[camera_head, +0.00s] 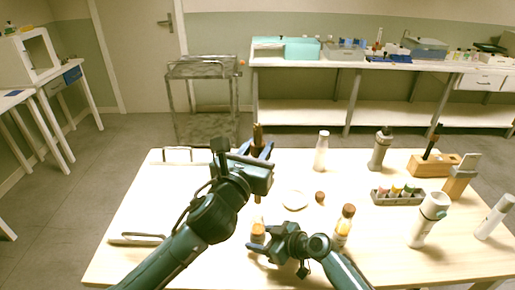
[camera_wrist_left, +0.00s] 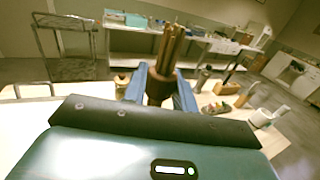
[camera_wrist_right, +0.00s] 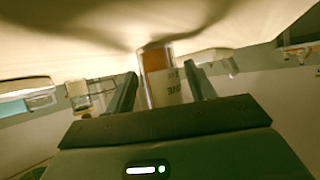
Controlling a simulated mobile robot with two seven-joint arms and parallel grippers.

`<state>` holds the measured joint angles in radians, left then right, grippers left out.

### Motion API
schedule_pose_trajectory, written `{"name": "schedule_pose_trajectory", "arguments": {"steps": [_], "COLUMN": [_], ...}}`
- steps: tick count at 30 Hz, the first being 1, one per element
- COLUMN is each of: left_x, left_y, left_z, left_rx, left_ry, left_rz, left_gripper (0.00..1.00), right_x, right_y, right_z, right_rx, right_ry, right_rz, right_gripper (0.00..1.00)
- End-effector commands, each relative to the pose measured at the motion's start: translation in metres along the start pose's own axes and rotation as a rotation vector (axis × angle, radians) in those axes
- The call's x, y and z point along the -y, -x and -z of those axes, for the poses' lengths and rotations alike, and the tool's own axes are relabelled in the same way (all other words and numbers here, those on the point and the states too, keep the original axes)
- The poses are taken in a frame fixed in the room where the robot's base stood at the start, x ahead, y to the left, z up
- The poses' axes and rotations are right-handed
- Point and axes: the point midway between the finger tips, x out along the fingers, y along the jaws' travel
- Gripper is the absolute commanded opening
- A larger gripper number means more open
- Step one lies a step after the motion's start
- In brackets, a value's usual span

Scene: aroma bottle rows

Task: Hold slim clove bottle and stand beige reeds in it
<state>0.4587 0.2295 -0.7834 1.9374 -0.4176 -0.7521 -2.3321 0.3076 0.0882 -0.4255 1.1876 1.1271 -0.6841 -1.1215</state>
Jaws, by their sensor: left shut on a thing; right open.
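The bundle of reeds (camera_wrist_left: 172,45) is tan to brown and stands upright from a dark brown lower part in the left wrist view. My left gripper (camera_head: 262,152) is shut on it, raised near the table's far edge; the reed tops (camera_head: 257,132) show in the head view. The slim clove bottle (camera_head: 257,232) is amber with a pale label and stands near the front middle of the table. In the right wrist view, the label on the bottle (camera_wrist_right: 158,72) partly reads "OVE". My right gripper (camera_wrist_right: 159,84) is open, its fingers on either side of the bottle.
A white round dish (camera_head: 294,200) and a small brown cap (camera_head: 320,197) lie behind. The left side is mostly clear.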

Motion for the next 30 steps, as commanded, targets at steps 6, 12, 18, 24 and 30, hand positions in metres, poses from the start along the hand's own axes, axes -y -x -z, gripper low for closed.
{"name": "schedule_pose_trajectory", "arguments": {"steps": [6, 12, 18, 24, 30], "left_x": [0.000, 0.000, 0.000, 0.000, 0.000], "left_y": [0.000, 0.000, 0.000, 0.000, 0.000], "left_z": [0.000, 0.000, 0.000, 0.001, 0.011], "left_rx": [0.000, 0.000, 0.000, 0.000, -0.002], "left_ry": [0.000, 0.000, 0.000, 0.000, 0.000], "left_rz": [0.000, 0.000, 0.000, 0.000, -0.001], "left_gripper": [0.06, 0.06, 0.06, 0.06, 0.06], "right_x": [0.000, 0.000, 0.000, 0.000, 0.000], "right_y": [-0.003, -0.003, -0.003, -0.003, -0.003], "right_z": [0.001, 0.001, 0.000, 0.000, 0.000], "right_rx": [-0.001, -0.001, -0.001, 0.000, 0.000], "right_ry": [0.001, 0.000, 0.000, 0.000, 0.000], "right_rz": [0.000, 0.000, 0.000, 0.000, 0.000], "right_gripper": [0.55, 0.49, 0.32, 0.25, 0.25]}}
